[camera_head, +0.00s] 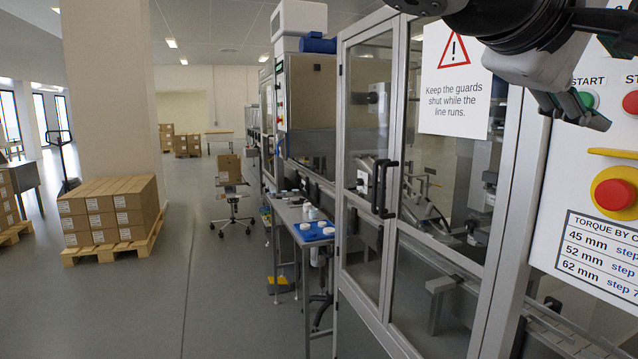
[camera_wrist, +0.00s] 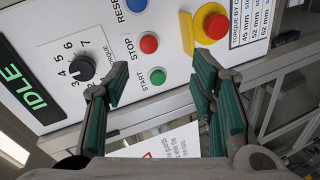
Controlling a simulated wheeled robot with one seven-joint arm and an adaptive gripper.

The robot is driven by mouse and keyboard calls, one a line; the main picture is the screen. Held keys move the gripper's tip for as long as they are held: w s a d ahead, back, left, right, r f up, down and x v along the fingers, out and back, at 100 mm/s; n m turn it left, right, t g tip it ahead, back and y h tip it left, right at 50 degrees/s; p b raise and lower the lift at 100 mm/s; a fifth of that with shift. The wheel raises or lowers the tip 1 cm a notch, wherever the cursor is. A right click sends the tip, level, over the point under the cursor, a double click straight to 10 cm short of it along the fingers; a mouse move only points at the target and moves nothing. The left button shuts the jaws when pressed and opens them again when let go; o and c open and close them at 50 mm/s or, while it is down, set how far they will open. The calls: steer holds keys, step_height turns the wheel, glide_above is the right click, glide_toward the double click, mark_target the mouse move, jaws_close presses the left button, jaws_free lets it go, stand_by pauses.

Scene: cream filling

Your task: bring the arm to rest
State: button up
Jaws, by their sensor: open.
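My gripper (camera_head: 572,108) is in the upper right of the head view, in front of the white control panel (camera_head: 560,215). In the wrist view my gripper (camera_wrist: 160,84) has its two green-padded fingers spread wide apart with nothing between them. Past the fingers are the green START button (camera_wrist: 158,76), the red STOP button (camera_wrist: 149,43), the blue RESET button (camera_wrist: 137,5) and a black dial (camera_wrist: 82,68). A display (camera_wrist: 22,80) reads IDLE. The red emergency stop (camera_head: 615,194) sits on a yellow base. I cannot tell the fingers' exact distance from the panel.
Glazed guard doors (camera_head: 440,190) with black handles stand left of the panel, bearing a warning sign (camera_head: 455,85). Farther off are a small table (camera_head: 300,222) with a blue tray, a chair (camera_head: 231,190) and a pallet of boxes (camera_head: 112,212). The floor at left centre is clear.

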steer(key=s+f+g+y, duration=0.1)
steer(key=s+f+y, duration=0.2)
steer(key=f, duration=0.6)
steer(key=s+f+y, duration=0.2)
steer(key=f+y, duration=0.2)
steer(key=f, duration=0.5)
steer(key=s+a+f+m+y, duration=0.1)
steer(key=s+a+f+y, duration=0.2)
steer(key=f, duration=0.3)
steer(key=s+a+f+y+p, duration=0.1)
steer(key=s+a+f+y, duration=0.2)
steer(key=a+f, duration=0.2)
step_height(320, 180, down, 2)
steer(key=shift+f+m+g+y, duration=0.1)
steer(key=shift+m+g+y, duration=0.2)
steer(key=shift+m, duration=0.1)
steer(key=shift+s, duration=0.1)
